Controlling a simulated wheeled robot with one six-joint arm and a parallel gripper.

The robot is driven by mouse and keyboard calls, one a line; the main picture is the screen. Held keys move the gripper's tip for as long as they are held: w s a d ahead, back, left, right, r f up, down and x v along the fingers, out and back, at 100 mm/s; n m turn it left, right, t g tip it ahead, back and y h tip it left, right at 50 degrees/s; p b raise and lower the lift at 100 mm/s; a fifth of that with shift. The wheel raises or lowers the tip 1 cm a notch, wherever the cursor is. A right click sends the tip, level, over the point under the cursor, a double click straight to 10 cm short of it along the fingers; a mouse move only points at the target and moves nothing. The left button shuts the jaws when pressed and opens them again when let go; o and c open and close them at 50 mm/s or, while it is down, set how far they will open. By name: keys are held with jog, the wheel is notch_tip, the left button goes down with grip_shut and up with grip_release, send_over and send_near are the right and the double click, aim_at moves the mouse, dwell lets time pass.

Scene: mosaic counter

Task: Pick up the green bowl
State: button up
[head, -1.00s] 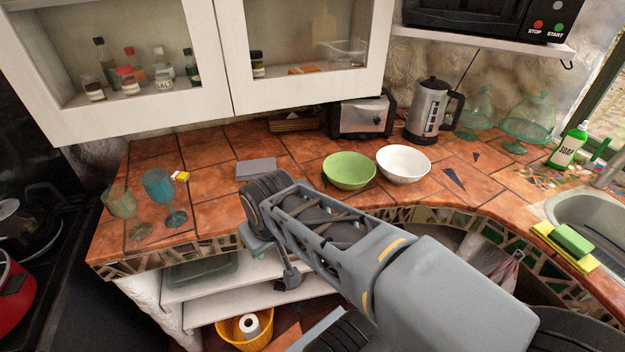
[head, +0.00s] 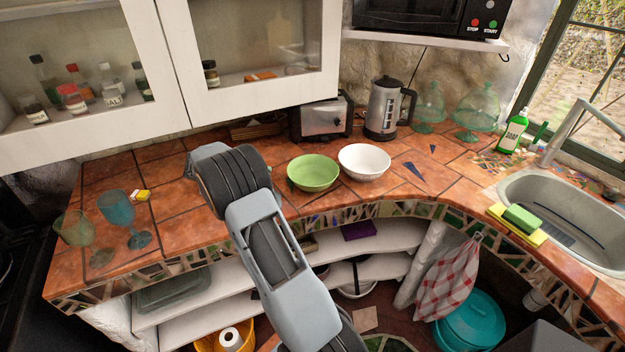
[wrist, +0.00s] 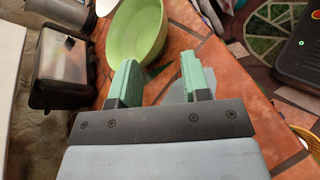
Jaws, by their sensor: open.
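The green bowl (head: 313,173) sits upright on the tiled counter, left of the white bowl (head: 364,162). In the head view my arm rises left of the green bowl, and its links hide my fingers. In the wrist view the green bowl (wrist: 137,34) is at the top, just beyond my gripper (wrist: 160,72). The two green fingers are apart with nothing between them. The bowl's near side is close to the left fingertip, but I cannot tell the exact gap.
A toaster (head: 322,118) and kettle (head: 383,108) stand behind the bowls. Two glass goblets (head: 118,212) (head: 75,232) stand at the counter's left end. Cabinets (head: 262,50) hang above. The sink (head: 565,215) is at right. Counter right of the white bowl is mostly clear.

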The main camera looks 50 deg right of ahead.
jog(key=shift+g, duration=0.3)
jog(key=x, duration=0.4)
jog(key=p+x, duration=0.1)
jog(key=x, duration=0.2)
jog(key=shift+d+f, duration=0.15)
jog(key=shift+d, duration=0.3)
jog(key=shift+p+x, duration=0.95)
jog(key=shift+x, duration=2.15)
jog(key=shift+f, duration=0.1)
grip_shut()
